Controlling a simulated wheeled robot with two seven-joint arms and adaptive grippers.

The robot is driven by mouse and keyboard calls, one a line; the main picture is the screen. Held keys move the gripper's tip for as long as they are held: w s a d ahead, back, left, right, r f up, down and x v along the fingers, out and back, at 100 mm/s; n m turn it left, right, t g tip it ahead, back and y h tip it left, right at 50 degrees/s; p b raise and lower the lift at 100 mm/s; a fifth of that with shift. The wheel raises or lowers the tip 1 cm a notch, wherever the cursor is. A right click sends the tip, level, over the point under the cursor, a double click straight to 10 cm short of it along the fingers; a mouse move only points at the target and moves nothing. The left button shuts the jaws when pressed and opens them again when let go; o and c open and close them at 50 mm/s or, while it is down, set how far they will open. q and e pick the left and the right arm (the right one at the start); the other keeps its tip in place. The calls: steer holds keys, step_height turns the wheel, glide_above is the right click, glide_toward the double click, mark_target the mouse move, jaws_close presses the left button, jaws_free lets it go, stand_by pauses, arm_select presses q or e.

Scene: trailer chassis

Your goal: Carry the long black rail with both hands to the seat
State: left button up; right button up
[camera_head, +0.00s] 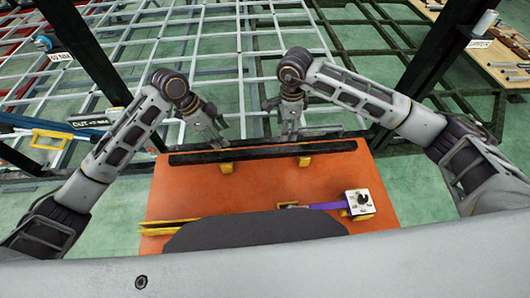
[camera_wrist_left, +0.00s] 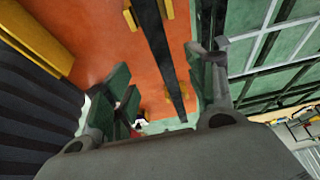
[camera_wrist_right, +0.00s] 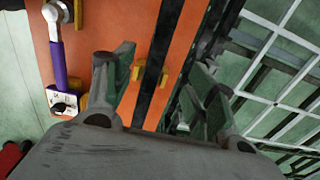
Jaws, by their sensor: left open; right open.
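The long black rail (camera_head: 262,152) lies along the far side of the orange table (camera_head: 190,190), on yellow supports. My left gripper (camera_head: 217,138) is open near the rail's left part. In the left wrist view the rail (camera_wrist_left: 160,45) runs between its open fingers (camera_wrist_left: 165,92), apart from them. My right gripper (camera_head: 287,132) is open beyond the rail, right of its middle. In the right wrist view the rail (camera_wrist_right: 155,75) appears between its spread fingers (camera_wrist_right: 160,85); contact is not visible. I cannot tell which part of the surroundings is the seat.
Yellow supports (camera_head: 226,167) (camera_head: 304,161) sit under the rail. A purple-handled tool (camera_head: 328,206) and a white box with a dial (camera_head: 359,203) lie on the table's right. A grey lattice frame (camera_head: 215,45) stands beyond, with dark posts (camera_head: 82,48) (camera_head: 440,50) at both sides.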

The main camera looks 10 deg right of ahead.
mark_target(284, 149)
arm_select(q)
steer(key=shift+x, duration=6.8)
arm_select(e)
steer(key=shift+f, duration=6.8)
arm_select(q)
steer(key=shift+c, duration=0.5)
arm_select(e)
steer(key=shift+c, duration=0.5)
arm_select(q)
jaws_close()
arm_select(e)
jaws_close()
arm_select(q)
steer(key=shift+r, duration=0.1)
arm_select(e)
steer(key=shift+r, duration=0.1)
